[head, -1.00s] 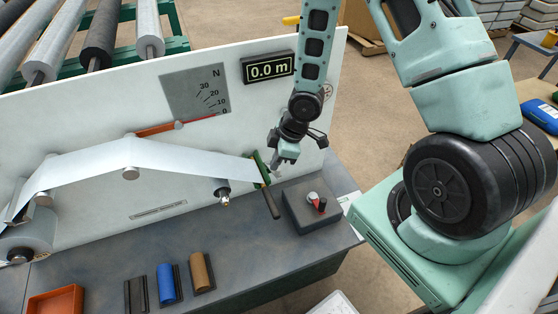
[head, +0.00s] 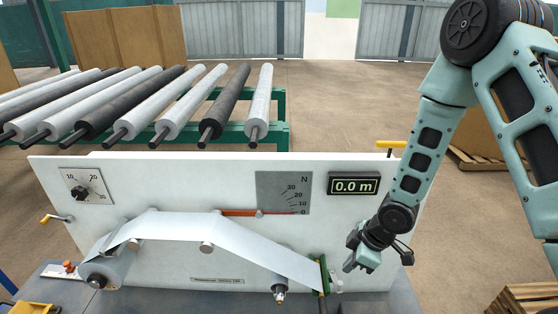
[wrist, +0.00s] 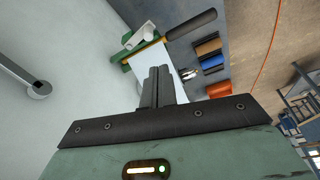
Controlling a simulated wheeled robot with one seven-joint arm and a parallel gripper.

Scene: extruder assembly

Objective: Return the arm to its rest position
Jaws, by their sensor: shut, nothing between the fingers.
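My gripper (head: 352,264) hangs in front of the white panel (head: 120,185), right of the end of the film strip and below the "0.0 m" display. Its fingers are small in the head view. In the wrist view my gripper (wrist: 161,72) shows two grey fingers pressed together with nothing between them. The pale film (head: 245,246) runs from the roll (head: 105,268) at the left over pins to a green clamp bar (head: 323,274). My gripper is apart from the bar. In the wrist view the film (wrist: 152,62) and a dark handle (wrist: 192,25) lie beyond the fingers.
Behind the panel several white and black rollers (head: 192,105) lie on a green frame (head: 273,125). Brown, black and blue blocks and an orange tray (wrist: 219,90) show in the wrist view. A pallet (head: 528,299) stands at lower right. Open floor (head: 330,105) lies behind the panel.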

